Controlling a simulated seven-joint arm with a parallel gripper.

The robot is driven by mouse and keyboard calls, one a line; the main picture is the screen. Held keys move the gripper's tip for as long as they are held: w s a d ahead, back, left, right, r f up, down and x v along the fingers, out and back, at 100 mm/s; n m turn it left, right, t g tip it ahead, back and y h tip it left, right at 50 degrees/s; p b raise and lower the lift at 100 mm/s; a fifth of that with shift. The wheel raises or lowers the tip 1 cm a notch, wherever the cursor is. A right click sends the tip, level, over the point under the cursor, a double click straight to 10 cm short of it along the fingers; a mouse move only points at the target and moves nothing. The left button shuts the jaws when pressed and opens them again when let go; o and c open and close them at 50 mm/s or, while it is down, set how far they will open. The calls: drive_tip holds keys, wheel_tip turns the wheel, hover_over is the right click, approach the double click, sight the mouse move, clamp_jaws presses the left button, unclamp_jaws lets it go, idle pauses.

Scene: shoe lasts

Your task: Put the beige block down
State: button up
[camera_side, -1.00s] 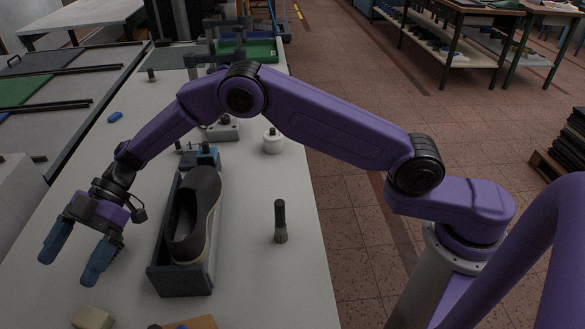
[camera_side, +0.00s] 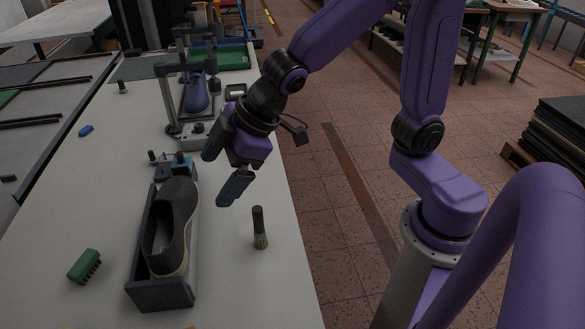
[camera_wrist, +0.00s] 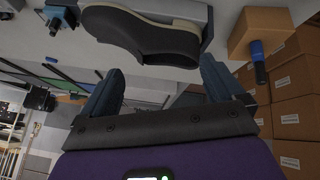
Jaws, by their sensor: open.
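My gripper (camera_side: 222,172) is open, with nothing between its two dark blue fingers. It hangs above the right side of the white table in the side view, right of and above the dark shoe. The wrist view shows the open fingers (camera_wrist: 160,82) with the dark shoe (camera_wrist: 140,32) beyond them. I cannot make out the beige block in either current view.
The dark shoe (camera_side: 172,225) sits in a grey tray (camera_side: 160,293). A black-handled brush (camera_side: 259,228) stands to its right, and a green brush (camera_side: 85,265) lies to its left. A tan box with a blue item (camera_wrist: 252,35) shows in the wrist view. The table's left side has free room.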

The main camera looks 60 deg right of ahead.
drive_tip(key=s+d+f+g+h, duration=0.1)
drive_tip(key=s+d+f+g, duration=0.1)
drive_tip(key=s+d, duration=0.6)
drive_tip(key=s+d+f+g+h, duration=0.1)
drive_tip(key=s+d+g+h, duration=0.1)
drive_tip(key=s+d, duration=0.6)
drive_tip(key=shift+s+d+f+g+h, duration=0.15)
drive_tip(key=shift+s+f+g+h, duration=0.3)
drive_tip(key=shift+s, duration=0.8)
drive_tip(key=shift+r, duration=0.15)
